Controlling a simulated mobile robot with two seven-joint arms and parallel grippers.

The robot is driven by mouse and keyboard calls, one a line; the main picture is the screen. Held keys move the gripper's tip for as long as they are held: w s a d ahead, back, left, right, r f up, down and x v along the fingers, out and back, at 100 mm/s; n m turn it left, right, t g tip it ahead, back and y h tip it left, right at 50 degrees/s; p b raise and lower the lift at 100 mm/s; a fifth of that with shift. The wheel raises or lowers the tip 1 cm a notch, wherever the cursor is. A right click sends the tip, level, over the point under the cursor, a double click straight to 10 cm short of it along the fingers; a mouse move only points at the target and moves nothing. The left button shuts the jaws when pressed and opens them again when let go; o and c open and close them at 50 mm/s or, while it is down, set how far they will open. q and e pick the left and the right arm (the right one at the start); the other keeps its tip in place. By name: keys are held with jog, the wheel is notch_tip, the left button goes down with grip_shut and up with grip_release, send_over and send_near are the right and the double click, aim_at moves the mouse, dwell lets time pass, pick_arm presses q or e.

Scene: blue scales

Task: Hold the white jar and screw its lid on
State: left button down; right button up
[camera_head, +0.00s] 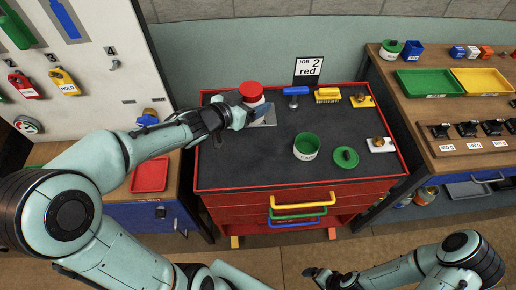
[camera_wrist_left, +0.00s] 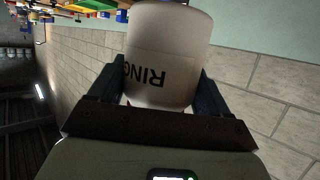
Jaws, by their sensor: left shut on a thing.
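The white jar (camera_head: 256,102) is at the back left of the dark red-edged worktop, with a red lid (camera_head: 251,88) on its top. I cannot tell how tightly the lid sits. My left gripper (camera_head: 240,117) is shut on the white jar from the near left. In the left wrist view the jar (camera_wrist_left: 168,55), with black lettering beginning "RING", is between the two dark fingers (camera_wrist_left: 165,95); its lid is not visible there. My right gripper (camera_head: 318,275) is low in front of the cabinet, away from the jar; its finger opening is unclear.
A grey plate (camera_head: 268,115) lies by the jar. A blue-handled tool (camera_head: 295,92), yellow brush (camera_head: 328,95) and "JOB 2 red" sign (camera_head: 309,68) are at the back. The front left is clear.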

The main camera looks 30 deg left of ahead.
pick_arm(q)
jog(key=shift+s, duration=0.2)
pick_arm(e)
jog(key=shift+s, duration=0.25)
pick_arm(q)
notch_tip(320, 180, down, 16)
jog(key=b, duration=0.5)
jog(key=shift+r, duration=0.2)
pick_arm(e)
jog(key=s+f, duration=0.4)
jog(key=f, duration=0.3)
jog(key=shift+s+g, duration=0.3)
jog(key=shift+s, duration=0.1)
pick_arm(q)
jog(key=shift+w, duration=0.1)
jog(key=shift+f+b, duration=0.65)
jog(key=shift+f, duration=1.5)
pick_arm(e)
jog(key=shift+s+f, duration=0.15)
jog(key=shift+f, duration=0.35)
jog(key=shift+f, duration=0.1)
